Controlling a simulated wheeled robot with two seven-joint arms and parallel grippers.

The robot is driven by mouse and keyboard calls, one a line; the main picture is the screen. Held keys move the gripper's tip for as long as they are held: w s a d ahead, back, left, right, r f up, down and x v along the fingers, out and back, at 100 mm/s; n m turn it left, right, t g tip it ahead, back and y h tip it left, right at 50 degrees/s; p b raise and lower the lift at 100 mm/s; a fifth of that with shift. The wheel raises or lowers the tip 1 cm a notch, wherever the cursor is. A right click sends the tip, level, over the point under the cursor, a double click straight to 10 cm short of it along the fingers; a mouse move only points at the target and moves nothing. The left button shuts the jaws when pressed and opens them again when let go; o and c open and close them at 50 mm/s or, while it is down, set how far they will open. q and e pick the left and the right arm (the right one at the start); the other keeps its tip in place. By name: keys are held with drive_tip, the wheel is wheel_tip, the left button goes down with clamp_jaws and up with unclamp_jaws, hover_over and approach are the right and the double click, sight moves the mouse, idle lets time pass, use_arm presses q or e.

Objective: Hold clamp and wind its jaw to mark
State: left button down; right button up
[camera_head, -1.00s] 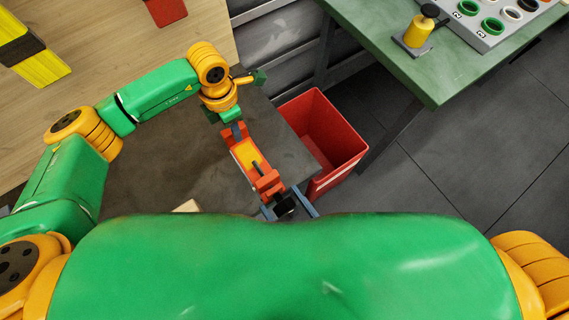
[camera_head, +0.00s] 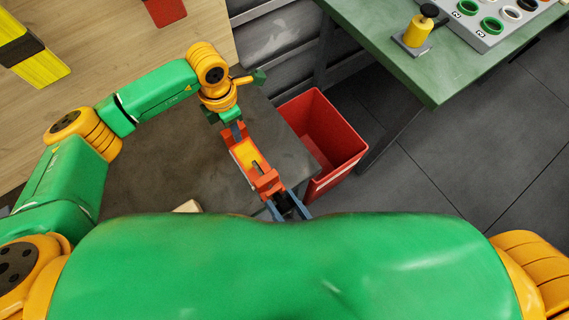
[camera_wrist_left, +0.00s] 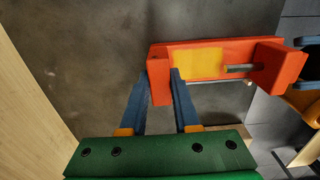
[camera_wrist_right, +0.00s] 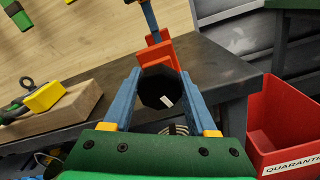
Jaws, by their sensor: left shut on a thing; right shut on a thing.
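The clamp (camera_head: 245,155) is orange-red with a yellow strip and a short grey rod. It is held over the front of the dark bench and slants toward me. My left gripper (camera_head: 232,128) is shut on the clamp's far end block; its fingers straddle that block in the left wrist view (camera_wrist_left: 160,76). My right gripper (camera_head: 286,203) is shut on the black knob (camera_wrist_right: 158,86) at the clamp's near end. The knob has a white mark on its face. I cannot make out the jaw mark.
The dark bench top (camera_head: 150,175) lies under the clamp. A red bin (camera_head: 335,150) stands close to its right, labelled "QUARANTINE" in part in the right wrist view. A green table (camera_head: 400,60) with a yellow plunger (camera_head: 418,32) is at the upper right. A wood board (camera_wrist_right: 60,112) lies on the bench.

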drive_tip(key=m, duration=0.4)
drive_tip(key=shift+m, duration=0.3)
drive_tip(key=m, duration=0.5)
drive_tip(key=shift+f, duration=0.1)
drive_tip(key=m, duration=0.5)
drive_tip(key=shift+m, duration=0.4)
drive_tip(key=m, duration=0.4)
drive_tip(key=shift+f+m, duration=0.1)
drive_tip(key=shift+m, duration=0.2)
drive_tip(key=m, duration=0.4)
drive_tip(key=shift+m, duration=0.3)
drive_tip(key=m, duration=1)
drive_tip(key=shift+s+a+m, duration=0.1)
drive_tip(key=shift+m, duration=2.4)
